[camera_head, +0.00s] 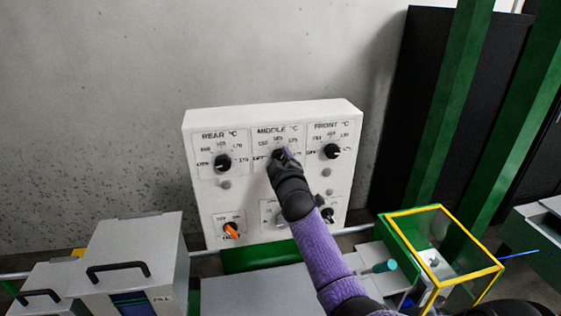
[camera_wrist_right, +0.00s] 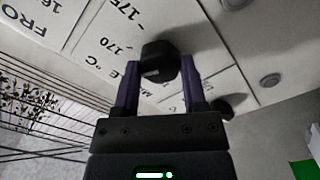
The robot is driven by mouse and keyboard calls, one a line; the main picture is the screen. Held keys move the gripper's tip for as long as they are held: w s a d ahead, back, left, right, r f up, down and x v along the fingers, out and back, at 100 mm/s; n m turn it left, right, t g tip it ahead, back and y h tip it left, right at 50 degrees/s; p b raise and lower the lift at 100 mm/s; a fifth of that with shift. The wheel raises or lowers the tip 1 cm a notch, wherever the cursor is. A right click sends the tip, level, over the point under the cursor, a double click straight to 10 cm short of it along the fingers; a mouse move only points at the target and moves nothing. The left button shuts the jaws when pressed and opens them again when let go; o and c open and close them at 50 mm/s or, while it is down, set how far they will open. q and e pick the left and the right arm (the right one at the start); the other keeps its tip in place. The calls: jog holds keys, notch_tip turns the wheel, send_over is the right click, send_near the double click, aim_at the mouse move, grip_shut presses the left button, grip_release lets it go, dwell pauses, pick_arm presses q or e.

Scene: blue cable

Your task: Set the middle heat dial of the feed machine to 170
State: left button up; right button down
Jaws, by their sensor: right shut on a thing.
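The white control panel (camera_head: 246,187) of the feed machine has three black heat dials in its upper row, marked REAR, MIDDLE and FRONT. My right gripper (camera_head: 281,157) is at the middle one and covers most of it. In the right wrist view the black middle dial (camera_wrist_right: 157,60) sits between the two purple fingers of my right gripper (camera_wrist_right: 159,76), which is shut on it. The printed 170 and 175 show close to this dial, upside down. I cannot tell where its pointer stands. My left gripper is not in view.
The rear dial (camera_head: 222,162) and front dial (camera_head: 332,151) flank the middle one. Below are an orange switch (camera_head: 231,230) and a black knob (camera_head: 327,215). A grey box with a handle (camera_head: 135,255) stands lower left, a yellow-edged clear box (camera_head: 440,250) lower right.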

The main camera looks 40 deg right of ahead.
jog(key=shift+m, duration=2.3)
jog(key=shift+c, duration=0.7)
grip_release()
jog(key=shift+s, duration=0.1)
jog(key=v, duration=0.9)
jog(key=shift+s+a, duration=0.15)
jog(key=shift+s, duration=0.15)
